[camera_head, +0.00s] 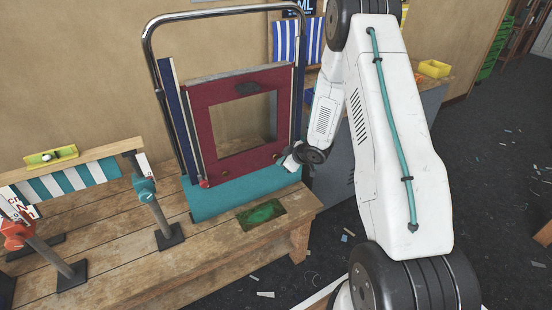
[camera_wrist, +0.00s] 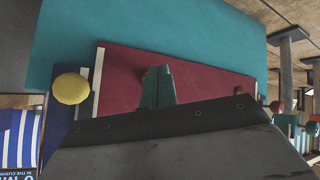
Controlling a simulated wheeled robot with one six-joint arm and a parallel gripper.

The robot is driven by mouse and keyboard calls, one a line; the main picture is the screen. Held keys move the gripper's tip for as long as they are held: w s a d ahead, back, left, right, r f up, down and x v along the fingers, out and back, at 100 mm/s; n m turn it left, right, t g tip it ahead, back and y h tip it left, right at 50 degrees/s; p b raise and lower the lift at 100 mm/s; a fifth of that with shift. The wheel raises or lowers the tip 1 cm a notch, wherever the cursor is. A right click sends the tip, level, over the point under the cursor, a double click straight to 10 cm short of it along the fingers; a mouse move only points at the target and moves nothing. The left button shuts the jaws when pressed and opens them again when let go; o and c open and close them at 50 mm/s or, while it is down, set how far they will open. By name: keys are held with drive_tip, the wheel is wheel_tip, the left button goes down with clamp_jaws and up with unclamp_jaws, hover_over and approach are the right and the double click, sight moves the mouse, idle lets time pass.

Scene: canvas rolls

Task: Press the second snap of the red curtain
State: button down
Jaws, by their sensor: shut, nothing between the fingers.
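The red curtain (camera_head: 196,120) is a dark red panel with a square window, standing upright in a frame on the bench. In the wrist view its lower part (camera_wrist: 122,82) shows. A brass snap (camera_wrist: 238,90) sits near its lower edge, towards the red knob; it is small in the head view (camera_head: 225,173). My gripper (camera_head: 290,163) is at the curtain's lower right corner. In the wrist view its shut fingertips (camera_wrist: 158,86) are over the red cloth, and a small brownish bit shows beside them, perhaps another snap. I cannot tell whether they touch.
A yellow knob (camera_wrist: 71,88) and a red knob (camera_head: 203,183) flank the curtain's bottom. A teal cloth (camera_head: 240,192) lies below it on the wooden bench (camera_head: 150,270). A metal hoop (camera_head: 150,60) surrounds the frame. A striped awning piece (camera_head: 65,182) stands on clamps at left.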

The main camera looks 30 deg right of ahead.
drive_tip(key=shift+w, duration=0.1)
drive_tip(key=shift+w, duration=0.3)
drive_tip(key=shift+w, duration=0.45)
idle(0.8)
drive_tip(key=shift+s, duration=0.1)
drive_tip(key=shift+s, duration=0.8)
drive_tip(key=s, duration=0.5)
idle(0.4)
